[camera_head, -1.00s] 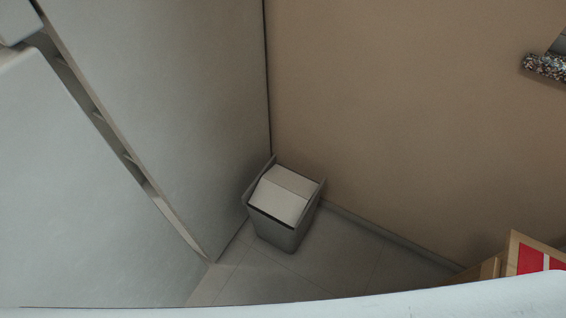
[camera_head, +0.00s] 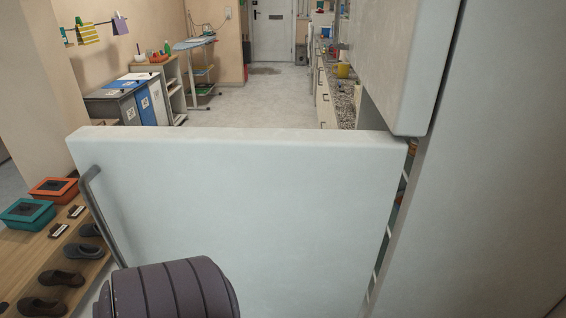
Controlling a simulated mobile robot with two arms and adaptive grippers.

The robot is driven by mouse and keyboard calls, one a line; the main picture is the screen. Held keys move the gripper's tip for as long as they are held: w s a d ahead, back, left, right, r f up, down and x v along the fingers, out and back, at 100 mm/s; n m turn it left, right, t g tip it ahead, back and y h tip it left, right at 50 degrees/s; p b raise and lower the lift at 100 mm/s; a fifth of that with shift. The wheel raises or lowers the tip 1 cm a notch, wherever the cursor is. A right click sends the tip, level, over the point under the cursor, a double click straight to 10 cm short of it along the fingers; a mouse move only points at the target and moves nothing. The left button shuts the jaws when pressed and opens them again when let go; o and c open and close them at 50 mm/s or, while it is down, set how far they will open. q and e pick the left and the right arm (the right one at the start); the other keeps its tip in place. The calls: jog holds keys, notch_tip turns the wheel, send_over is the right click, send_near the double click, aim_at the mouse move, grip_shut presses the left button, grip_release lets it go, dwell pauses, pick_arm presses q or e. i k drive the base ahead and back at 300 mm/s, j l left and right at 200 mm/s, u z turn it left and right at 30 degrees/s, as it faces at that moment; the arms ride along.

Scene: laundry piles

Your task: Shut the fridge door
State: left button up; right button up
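The fridge door (camera_head: 240,205) stands open. Its broad white face fills the lower middle of the head view. A grey bar handle (camera_head: 108,218) is on its left side. The door's right edge meets the fridge at the right, and a narrow gap there shows some shelf edges (camera_head: 391,217). A second white door (camera_head: 405,60) sits above and looks shut, though its far edge is out of view. The fridge's grey side (camera_head: 480,190) is at the right. No fingers of either gripper show.
A wooden shoe rack (camera_head: 60,262) with dark shoes and lidded boxes stands to the left. Bins (camera_head: 120,105) and a shelf unit (camera_head: 172,85) line the wall behind. Open floor (camera_head: 255,105) runs to a white door (camera_head: 272,30). A counter (camera_head: 340,100) stands at the right.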

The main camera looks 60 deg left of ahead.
aim_at(296, 221)
jog(key=u, duration=2.25)
